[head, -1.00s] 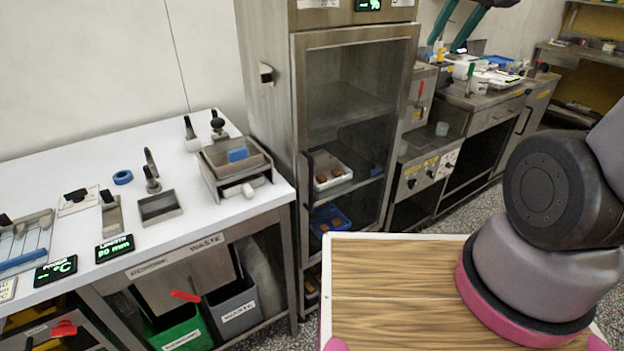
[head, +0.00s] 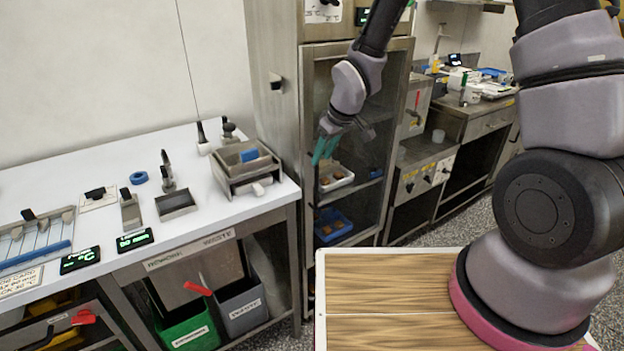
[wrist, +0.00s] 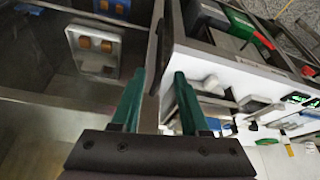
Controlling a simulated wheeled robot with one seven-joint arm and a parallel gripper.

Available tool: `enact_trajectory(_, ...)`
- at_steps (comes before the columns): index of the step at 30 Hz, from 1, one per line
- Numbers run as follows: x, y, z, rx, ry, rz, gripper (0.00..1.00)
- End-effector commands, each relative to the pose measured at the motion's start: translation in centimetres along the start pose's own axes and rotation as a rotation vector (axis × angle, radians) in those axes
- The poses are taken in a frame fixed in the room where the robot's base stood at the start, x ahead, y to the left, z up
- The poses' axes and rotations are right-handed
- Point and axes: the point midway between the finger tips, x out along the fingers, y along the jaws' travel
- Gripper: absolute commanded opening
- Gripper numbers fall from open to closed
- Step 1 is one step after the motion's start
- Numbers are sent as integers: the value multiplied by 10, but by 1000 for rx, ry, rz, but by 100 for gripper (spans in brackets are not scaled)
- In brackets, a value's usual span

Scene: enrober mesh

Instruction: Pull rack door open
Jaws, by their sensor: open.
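The rack door (head: 398,150) is a glass panel in a steel frame on the tall cabinet, and it looks shut. Its dark upright handle (wrist: 155,58) is on the door's left side; in the head view my gripper partly covers that area. My gripper (head: 323,152) has green fingers and reaches to the left edge of the door. In the wrist view my gripper (wrist: 161,80) is open, with the handle running away between and beyond its fingertips. I cannot tell whether a finger touches it.
A white tray (head: 343,184) and a blue tray (head: 345,232) stand inside the rack behind the glass. A white worktable (head: 110,215) with tools stands left of the rack. A wood-topped surface (head: 385,290) is in the foreground.

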Motion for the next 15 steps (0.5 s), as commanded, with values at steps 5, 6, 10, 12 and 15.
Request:
enact_trajectory(5, 30, 0, 1, 1, -4, -1, 45)
enact_trajectory(6, 38, 0, 2, 1, -5, -1, 45)
enact_trajectory(10, 63, 0, 2, 2, -5, 0, 45)
enact_trajectory(12, 74, 0, 1, 3, -4, 1, 45)
enact_trajectory(15, 87, 1, 1, 3, -3, 1, 45)
